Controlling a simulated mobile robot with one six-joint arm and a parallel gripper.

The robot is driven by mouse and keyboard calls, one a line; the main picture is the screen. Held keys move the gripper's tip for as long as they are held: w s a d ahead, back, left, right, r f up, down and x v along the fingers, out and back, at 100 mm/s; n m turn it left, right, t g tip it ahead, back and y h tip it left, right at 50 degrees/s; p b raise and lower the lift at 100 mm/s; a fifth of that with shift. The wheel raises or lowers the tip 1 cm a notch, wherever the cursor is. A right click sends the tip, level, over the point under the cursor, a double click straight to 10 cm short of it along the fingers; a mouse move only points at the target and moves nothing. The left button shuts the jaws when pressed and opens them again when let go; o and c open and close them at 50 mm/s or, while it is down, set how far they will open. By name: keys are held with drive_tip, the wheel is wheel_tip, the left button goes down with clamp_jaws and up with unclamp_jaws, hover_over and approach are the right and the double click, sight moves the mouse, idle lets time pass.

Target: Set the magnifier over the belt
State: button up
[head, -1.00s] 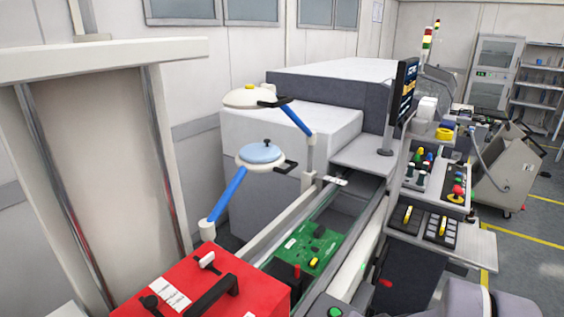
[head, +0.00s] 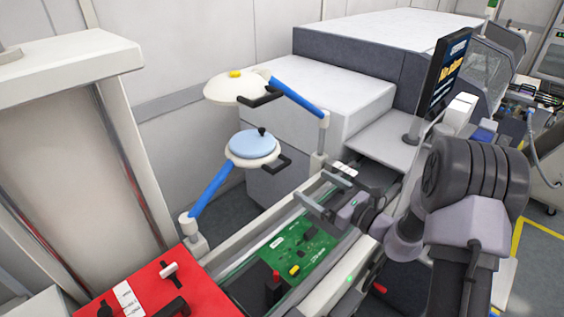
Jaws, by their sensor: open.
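The likely magnifier (head: 253,145) is a round head with a pale blue disc, dark knob, white rim and dark side handle. It sits on a blue arm (head: 210,191) rising from a white post at the left rail, left of the belt. The belt lane (head: 240,284) runs between pale rails and carries a green circuit board (head: 300,249). My gripper (head: 317,184) is open and empty, above the lane beyond the board. It is right of the magnifier's dark handle (head: 272,167) and apart from it.
A cream lamp-like head (head: 238,87) with a yellow knob hangs on a second blue arm behind. A red box (head: 145,290) with a handle is at lower left. A white-topped machine (head: 330,90) and a monitor (head: 443,75) stand behind the lane.

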sight(283, 167)
drive_tip(key=x, duration=1.3)
drive_tip(key=shift+w+a, duration=0.15)
drive_tip(key=c, duration=2.1)
drive_tip(key=shift+f, duration=0.1)
